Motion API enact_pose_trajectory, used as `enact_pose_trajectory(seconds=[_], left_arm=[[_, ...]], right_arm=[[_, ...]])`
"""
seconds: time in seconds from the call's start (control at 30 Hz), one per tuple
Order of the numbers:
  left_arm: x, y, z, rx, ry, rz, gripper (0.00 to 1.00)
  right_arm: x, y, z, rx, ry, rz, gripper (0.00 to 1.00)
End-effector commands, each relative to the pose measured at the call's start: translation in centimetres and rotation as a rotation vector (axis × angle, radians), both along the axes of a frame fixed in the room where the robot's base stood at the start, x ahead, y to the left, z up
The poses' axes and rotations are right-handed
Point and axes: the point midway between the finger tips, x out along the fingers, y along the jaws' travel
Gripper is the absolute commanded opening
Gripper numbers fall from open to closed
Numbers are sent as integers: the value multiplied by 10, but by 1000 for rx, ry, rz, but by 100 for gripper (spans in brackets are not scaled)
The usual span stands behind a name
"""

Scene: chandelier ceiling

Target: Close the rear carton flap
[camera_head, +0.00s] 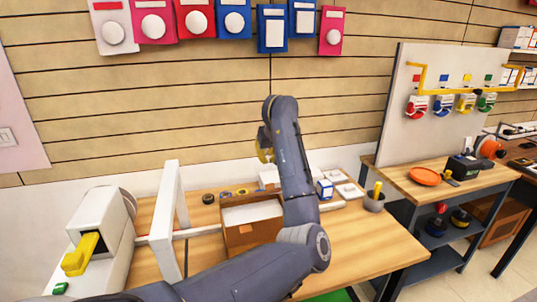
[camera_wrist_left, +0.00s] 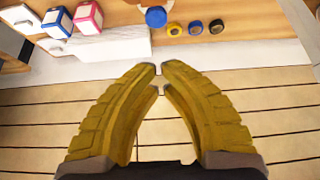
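The brown carton (camera_head: 240,238) stands on the wooden table in the head view. Its top shows a pale, whitish surface, and my left arm covers its right side. I cannot make out the rear flap or its angle. My left gripper (camera_head: 264,150) is raised behind and above the carton, near the wall, partly hidden by my own wrist. In the left wrist view, the yellow fingers of my left gripper (camera_wrist_left: 161,78) meet at their tips with nothing between them. The carton is not recognisable there. My right gripper is not in view.
A white frame (camera_head: 167,220) and a white machine with a yellow part (camera_head: 84,254) stand left of the carton. Tape rolls (camera_head: 208,198) lie behind it. Small boxes (camera_head: 324,189) and a grey cup (camera_head: 374,200) stand to the right. The table's front right is clear.

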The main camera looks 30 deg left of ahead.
Motion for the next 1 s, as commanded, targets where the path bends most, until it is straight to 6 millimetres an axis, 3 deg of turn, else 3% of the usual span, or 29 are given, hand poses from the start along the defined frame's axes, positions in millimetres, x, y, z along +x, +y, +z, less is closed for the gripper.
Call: enact_pose_trajectory(seconds=[0.3, 0.4, 0.7, 1.0], left_arm=[[18, 23, -48, 2, 4, 1, 0], [11, 12, -57, 1, 1, -1, 0], [1, 0, -71, 2, 1, -1, 0], [-1, -1, -73, 1, 0, -1, 0]], right_arm=[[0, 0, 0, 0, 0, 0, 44], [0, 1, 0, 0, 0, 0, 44], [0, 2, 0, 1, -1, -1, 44], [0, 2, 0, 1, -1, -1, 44]])
